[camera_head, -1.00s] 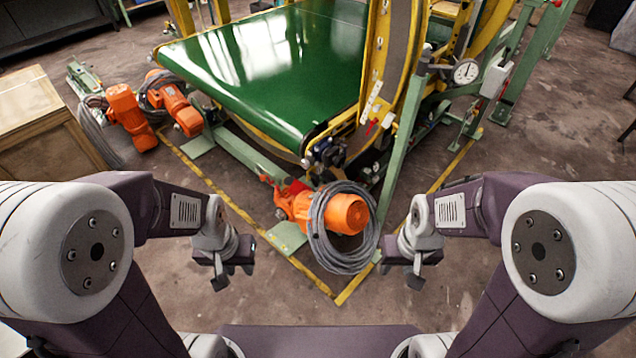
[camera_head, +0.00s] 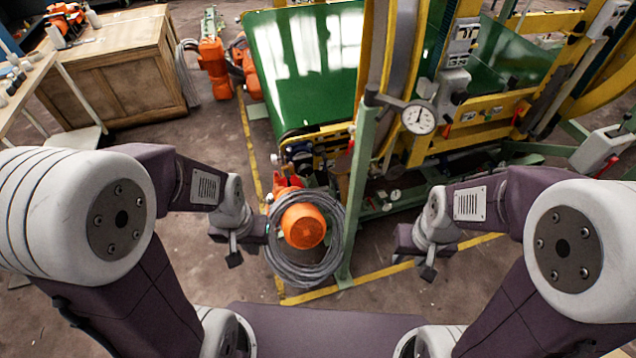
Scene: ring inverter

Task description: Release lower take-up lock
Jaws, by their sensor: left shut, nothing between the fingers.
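The ring inverter machine has a green belt (camera_head: 300,62), a yellow frame and a green post (camera_head: 361,185) with a round dial gauge (camera_head: 419,118). A red-handled part (camera_head: 609,166) shows at the far right, and a small red lever (camera_head: 350,146) sits on the frame behind the post. I cannot tell which part is the lower take-up lock. My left gripper (camera_head: 235,258) is shut and empty, left of the coiled cable. My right gripper (camera_head: 429,272) hangs right of the green post, apart from the machine; its jaw state is unclear.
An orange motor (camera_head: 304,226) with a grey cable coil (camera_head: 335,258) stands between my grippers. Yellow floor lines (camera_head: 315,295) mark the machine's edge. A wooden cabinet (camera_head: 125,80) and a table with small items stand at the left. Open floor lies left of the machine.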

